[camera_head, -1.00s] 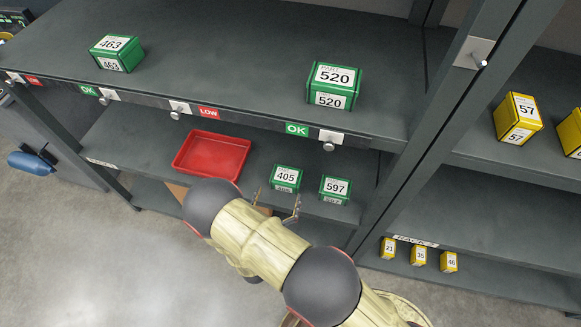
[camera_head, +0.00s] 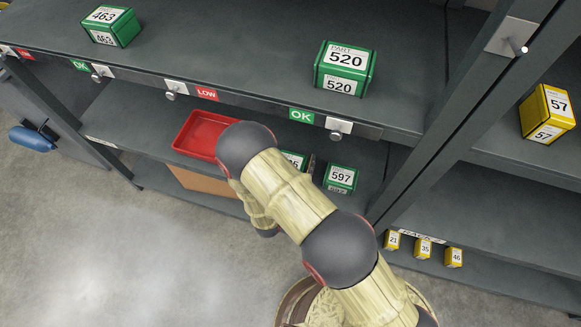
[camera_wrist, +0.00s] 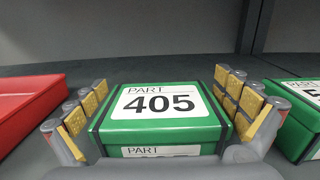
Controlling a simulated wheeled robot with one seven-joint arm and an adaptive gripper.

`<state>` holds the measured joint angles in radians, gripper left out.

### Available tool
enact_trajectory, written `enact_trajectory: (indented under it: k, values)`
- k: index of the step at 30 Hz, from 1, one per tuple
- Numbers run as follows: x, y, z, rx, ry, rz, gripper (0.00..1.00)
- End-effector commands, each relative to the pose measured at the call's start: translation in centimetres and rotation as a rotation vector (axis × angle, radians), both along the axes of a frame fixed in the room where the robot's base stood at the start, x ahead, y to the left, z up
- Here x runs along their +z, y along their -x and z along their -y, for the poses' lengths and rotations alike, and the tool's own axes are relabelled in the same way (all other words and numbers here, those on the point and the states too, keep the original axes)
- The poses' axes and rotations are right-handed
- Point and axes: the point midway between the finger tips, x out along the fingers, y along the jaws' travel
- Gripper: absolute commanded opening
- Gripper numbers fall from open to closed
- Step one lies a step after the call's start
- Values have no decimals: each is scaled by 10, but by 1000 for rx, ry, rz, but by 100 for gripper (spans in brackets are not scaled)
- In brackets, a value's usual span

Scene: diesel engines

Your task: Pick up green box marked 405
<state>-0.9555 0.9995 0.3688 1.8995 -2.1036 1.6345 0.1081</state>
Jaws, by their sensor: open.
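The green box marked 405 (camera_wrist: 160,124) sits on the shelf, between the two fingers of my gripper (camera_wrist: 160,115) in the wrist view. The gripper is open, with one finger on each side of the box. The left finger is very close to the box's side; I cannot tell whether either finger touches. In the head view my arm hides most of the 405 box (camera_head: 294,160); only part of its label shows. The gripper is mostly hidden there too.
A green box marked 597 (camera_head: 341,177) stands close to the right. A red tray (camera_head: 182,145) is to the left on the same shelf. The upper shelf above holds green boxes 520 (camera_head: 345,70) and 463 (camera_head: 110,26). A rack post (camera_head: 450,120) is on the right.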

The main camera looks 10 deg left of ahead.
Motion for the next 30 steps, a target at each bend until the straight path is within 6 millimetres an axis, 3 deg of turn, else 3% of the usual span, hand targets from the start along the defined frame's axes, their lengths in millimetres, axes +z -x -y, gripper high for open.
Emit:
enact_trajectory:
  k: [3, 11, 30]
  values:
    - [0, -10, 1, -1, -1, 1, 100]
    - [1, -11, 0, 1, 0, 1, 99]
    - [1, -11, 1, 1, 0, 1, 63]
